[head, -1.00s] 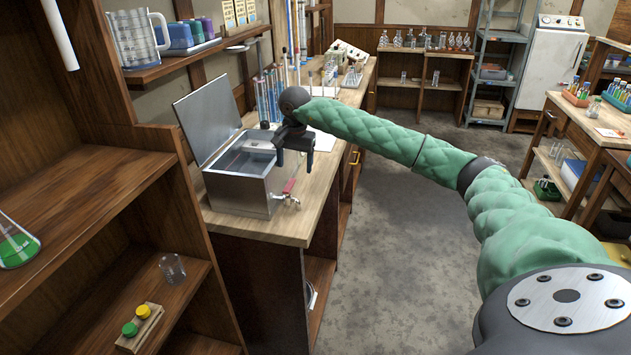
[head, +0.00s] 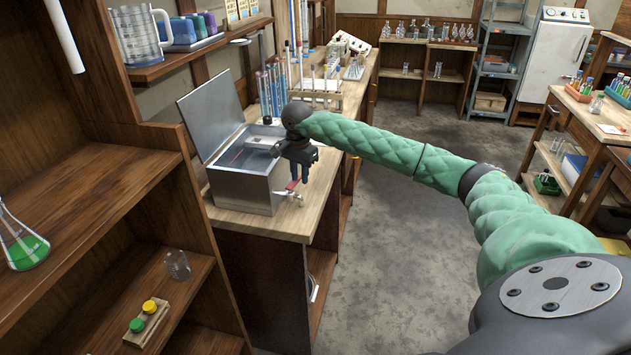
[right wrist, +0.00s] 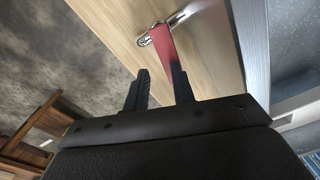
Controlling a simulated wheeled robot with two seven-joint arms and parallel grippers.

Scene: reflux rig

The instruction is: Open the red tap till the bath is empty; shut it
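The bath is a metal box (head: 240,190) on the wooden bench, its lid (head: 212,112) raised. Bluish liquid seems to show inside; its level is hard to read. The tap (head: 297,198) sticks out low on the bath's right side, with a red lever (head: 291,185). My right gripper (head: 300,177) is beside the bath, fingers pointing down by the tap. In the right wrist view the gripper (right wrist: 160,82) is open and empty. The red lever (right wrist: 167,48) lies just past the tip of the right-hand finger; contact cannot be told. My left gripper is out of view.
The bench top (head: 315,195) is bare right of the tap. Glass tubes in a rack (head: 270,92) stand behind the bath. A wooden shelf unit (head: 120,210) with a green-filled flask (head: 22,250) stands at the near left.

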